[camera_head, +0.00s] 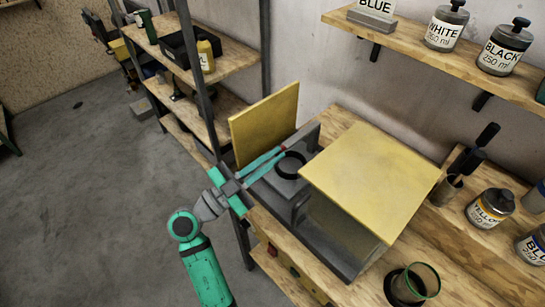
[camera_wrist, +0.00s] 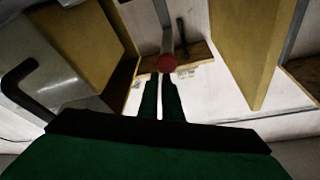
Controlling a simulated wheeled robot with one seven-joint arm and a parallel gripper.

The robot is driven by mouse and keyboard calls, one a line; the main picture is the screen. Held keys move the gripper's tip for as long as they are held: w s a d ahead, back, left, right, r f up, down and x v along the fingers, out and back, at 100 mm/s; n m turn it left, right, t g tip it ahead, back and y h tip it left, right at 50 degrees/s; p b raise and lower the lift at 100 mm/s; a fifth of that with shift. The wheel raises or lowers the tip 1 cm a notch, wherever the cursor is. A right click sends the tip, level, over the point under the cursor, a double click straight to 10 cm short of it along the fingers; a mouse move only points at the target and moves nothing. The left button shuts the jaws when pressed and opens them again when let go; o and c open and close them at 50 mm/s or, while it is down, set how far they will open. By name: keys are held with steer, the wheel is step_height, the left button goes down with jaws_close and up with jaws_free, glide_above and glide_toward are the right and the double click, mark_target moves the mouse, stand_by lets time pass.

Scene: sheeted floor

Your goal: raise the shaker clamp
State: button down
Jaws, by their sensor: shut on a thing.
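The shaker is a grey machine (camera_head: 322,240) on the wooden bench, with a yellow panel (camera_head: 262,125) standing open on its left and a larger yellow panel (camera_head: 375,178) on its right. A grey part with a black ring (camera_head: 290,164) sits between the panels. My gripper (camera_head: 279,152) reaches in from the left between them. In the wrist view its two fingers (camera_wrist: 162,78) are close together at a red knob (camera_wrist: 167,62) on the end of a grey lever (camera_wrist: 164,28), which I take as the clamp handle. The fingers hide part of the knob.
A shelf (camera_head: 440,50) above the bench holds labelled paint bottles. A cup of brushes (camera_head: 446,190), more paint jars (camera_head: 490,208) and a glass (camera_head: 412,284) stand at the bench's right.

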steer(key=shift+f, duration=0.25)
steer(key=s+a, duration=0.6)
steer(key=s, duration=0.1)
steer(key=shift+f, duration=0.45)
steer(key=shift+a, duration=0.1)
